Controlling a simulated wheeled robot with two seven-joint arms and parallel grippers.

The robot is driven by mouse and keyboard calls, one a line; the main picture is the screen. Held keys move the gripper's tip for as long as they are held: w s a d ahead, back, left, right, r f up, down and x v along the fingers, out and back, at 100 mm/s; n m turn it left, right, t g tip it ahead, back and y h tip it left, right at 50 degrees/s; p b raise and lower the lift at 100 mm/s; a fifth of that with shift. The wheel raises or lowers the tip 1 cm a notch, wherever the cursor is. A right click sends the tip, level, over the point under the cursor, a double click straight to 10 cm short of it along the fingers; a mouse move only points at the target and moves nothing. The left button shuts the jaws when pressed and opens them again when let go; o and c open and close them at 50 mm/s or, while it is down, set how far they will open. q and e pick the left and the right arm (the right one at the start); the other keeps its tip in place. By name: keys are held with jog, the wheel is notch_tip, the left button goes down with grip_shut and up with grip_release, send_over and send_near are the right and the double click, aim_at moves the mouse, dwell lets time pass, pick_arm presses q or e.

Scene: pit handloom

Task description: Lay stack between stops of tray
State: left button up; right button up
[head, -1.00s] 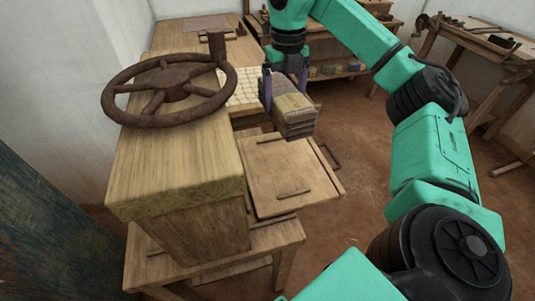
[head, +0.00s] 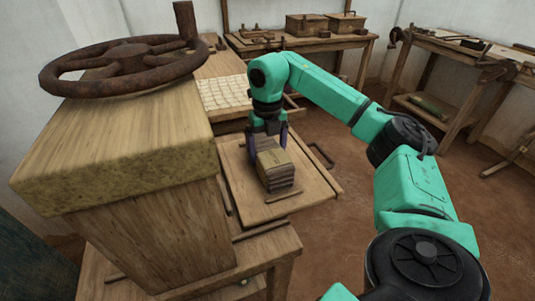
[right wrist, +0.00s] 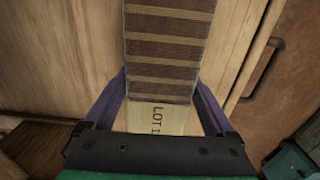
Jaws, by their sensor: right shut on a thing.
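The stack (head: 274,165), a brown layered bundle, is over the pale wooden tray (head: 314,183) in the head view. My right gripper (head: 268,142) points down and is shut on the stack's far end. In the right wrist view the stack (right wrist: 168,50) shows striped fabric and a paper band reading "LOT 1" between the fingers (right wrist: 160,112). The near stop (head: 283,196), a thin dark strip, lies just in front of the stack. The far stop is hidden behind the gripper and stack. I cannot tell whether the stack touches the tray. My left gripper is out of view.
A big wooden block with a rusty handwheel (head: 125,62) stands close on the tray's left. A dark handle (head: 321,156) sticks out on the tray's right. A gridded pale sheet (head: 224,92) lies behind. Floor to the right is open.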

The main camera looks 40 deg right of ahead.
aim_at(267, 151)
jog(key=o, duration=1.2)
jog(key=shift+r, duration=0.15)
notch_tip(267, 151, up, 8)
jog(key=p, duration=0.3)
jog(key=shift+a+r, duration=0.1)
jog(key=shift+r, duration=0.15)
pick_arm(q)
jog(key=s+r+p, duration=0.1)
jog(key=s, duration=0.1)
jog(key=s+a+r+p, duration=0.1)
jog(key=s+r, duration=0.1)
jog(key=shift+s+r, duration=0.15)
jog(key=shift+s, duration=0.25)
pick_arm(e)
notch_tip(267, 151, up, 3)
jog(key=shift+r, duration=0.2)
